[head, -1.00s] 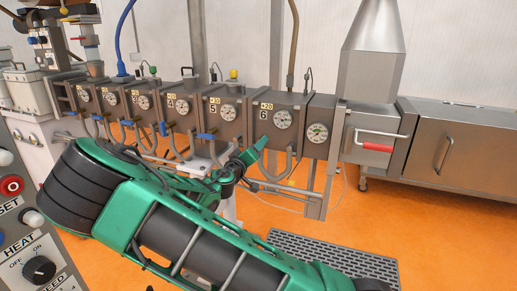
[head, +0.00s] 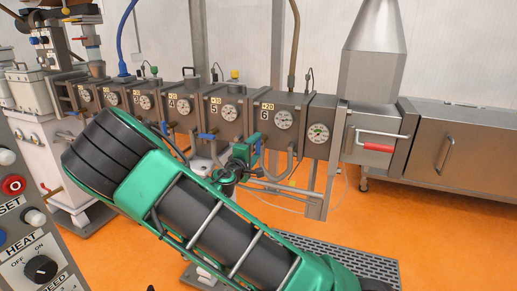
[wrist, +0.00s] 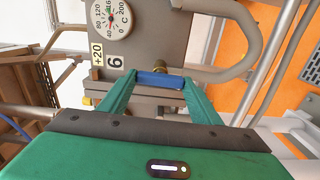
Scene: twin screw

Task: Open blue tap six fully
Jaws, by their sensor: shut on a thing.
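The blue tap six handle (wrist: 160,79) lies across the wrist view, with its ends between my two green fingertips. My gripper (wrist: 158,86) is shut on it. The number 6 plate (wrist: 114,61) and a round dial (wrist: 111,17) are just beyond it on the grey barrel block. In the head view, my gripper (head: 256,150) is at the lower left front of block six (head: 291,108). Only a little blue of the tap shows there, and the gripper hides most of it.
More blocks with dials run left, with another blue tap (head: 207,136) below block five (head: 218,108). Bent grey pipes (wrist: 237,70) pass close to my gripper. A steel cabinet (head: 470,155) with a handle stands right. The orange floor (head: 400,225) is open in front of it.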

